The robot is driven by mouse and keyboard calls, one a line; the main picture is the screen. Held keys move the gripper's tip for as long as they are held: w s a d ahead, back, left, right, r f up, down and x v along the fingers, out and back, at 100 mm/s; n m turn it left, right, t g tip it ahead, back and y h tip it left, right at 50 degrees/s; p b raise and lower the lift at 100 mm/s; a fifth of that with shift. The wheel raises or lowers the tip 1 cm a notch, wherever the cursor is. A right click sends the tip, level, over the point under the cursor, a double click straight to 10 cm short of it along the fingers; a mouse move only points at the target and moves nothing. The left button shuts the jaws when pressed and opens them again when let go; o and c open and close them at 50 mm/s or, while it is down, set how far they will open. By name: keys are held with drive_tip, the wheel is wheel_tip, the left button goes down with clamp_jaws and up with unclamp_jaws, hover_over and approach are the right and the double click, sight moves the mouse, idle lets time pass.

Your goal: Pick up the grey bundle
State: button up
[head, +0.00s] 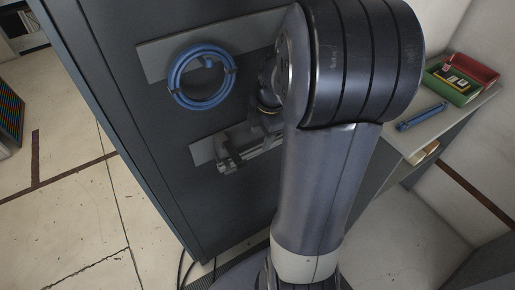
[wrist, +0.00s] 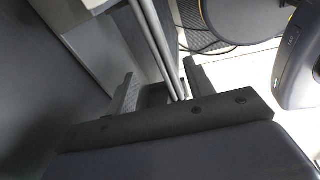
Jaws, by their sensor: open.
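The grey bundle (wrist: 156,40) shows in the wrist view as light grey parallel strands running down between my two fingers. My gripper (wrist: 160,84) is open, with one finger on each side of the strands. I cannot tell whether either finger touches them. In the head view, my gripper (head: 228,160) is at the lower pale mounting plate (head: 202,151) on the dark cabinet's side. The bundle is not clearly made out there, since my gripper and arm cover much of that plate.
A blue coil (head: 202,98) hangs on the upper plate (head: 152,62) of the dark cabinet (head: 110,30). At right, a shelf (head: 408,148) holds a blue tool (head: 422,117), a green box (head: 453,88) and a red tray (head: 480,72). Black cables (wrist: 205,48) lie on the floor.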

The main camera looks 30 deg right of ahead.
sight(259, 147)
drive_tip(key=f, duration=0.5)
drive_tip(key=shift+w+a, duration=0.2)
clamp_jaws()
idle(0.3)
